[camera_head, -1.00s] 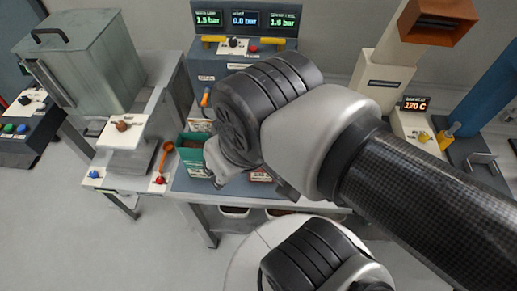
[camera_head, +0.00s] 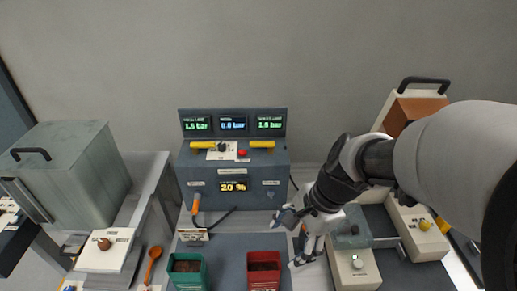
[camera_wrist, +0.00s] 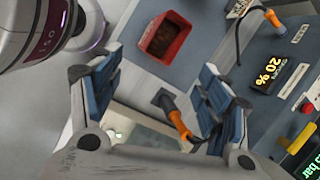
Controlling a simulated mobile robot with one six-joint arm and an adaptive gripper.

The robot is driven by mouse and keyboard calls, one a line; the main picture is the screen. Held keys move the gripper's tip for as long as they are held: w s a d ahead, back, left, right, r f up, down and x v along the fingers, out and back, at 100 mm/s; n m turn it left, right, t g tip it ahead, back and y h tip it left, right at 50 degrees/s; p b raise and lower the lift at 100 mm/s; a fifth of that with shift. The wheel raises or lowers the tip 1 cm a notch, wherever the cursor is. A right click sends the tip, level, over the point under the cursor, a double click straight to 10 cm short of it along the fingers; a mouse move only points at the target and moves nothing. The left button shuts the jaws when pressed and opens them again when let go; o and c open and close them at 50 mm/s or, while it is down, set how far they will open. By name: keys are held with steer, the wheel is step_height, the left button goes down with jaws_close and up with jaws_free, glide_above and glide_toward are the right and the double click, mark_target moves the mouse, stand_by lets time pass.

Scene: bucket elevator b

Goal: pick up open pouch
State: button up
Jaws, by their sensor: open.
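An open-topped green container (camera_head: 187,272) with brown contents stands on the grey table at the bottom of the head view. To its right is an open-topped red container (camera_head: 264,273), also with brown contents. The red one shows at the top middle of the wrist view (camera_wrist: 168,38). I cannot tell whether either is the open pouch. My gripper (camera_head: 297,237) is right of and above the red container, with its fingers apart. In the wrist view my gripper (camera_wrist: 155,92) has nothing visibly held between its blue-padded fingers.
A control box (camera_head: 232,168) with displays and yellow handles stands behind the containers. An orange-handled tool (camera_head: 195,205) with a dark cable is at its left. A wooden spoon (camera_head: 153,265) and grey tank (camera_head: 70,170) are left.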

mark_target(258, 271)
steer(key=a+f+m+b, duration=0.1)
steer(key=f, duration=0.3)
steer(key=w+a+f+m+b, duration=0.1)
steer(key=a+f+b, duration=0.1)
steer(key=f, duration=0.3)
steer(key=w+a+f+m+y+b, duration=0.1)
steer(key=a+f+m, duration=0.1)
steer(key=f, duration=0.2)
steer(key=shift+w+f+g, duration=0.2)
steer(key=shift+f+g, duration=0.1)
steer(key=shift+f, duration=0.1)
steer(key=b+x, duration=0.1)
steer(key=x, duration=0.1)
steer(key=b+x, duration=0.1)
steer(key=x, duration=0.1)
steer(key=b+x, duration=0.2)
steer(key=shift+s+a+f, duration=0.1)
steer(key=shift+s+f, duration=0.15)
steer(key=shift+r, duration=0.1)
steer(key=shift+c, duration=0.4)
steer(key=c, duration=0.8)
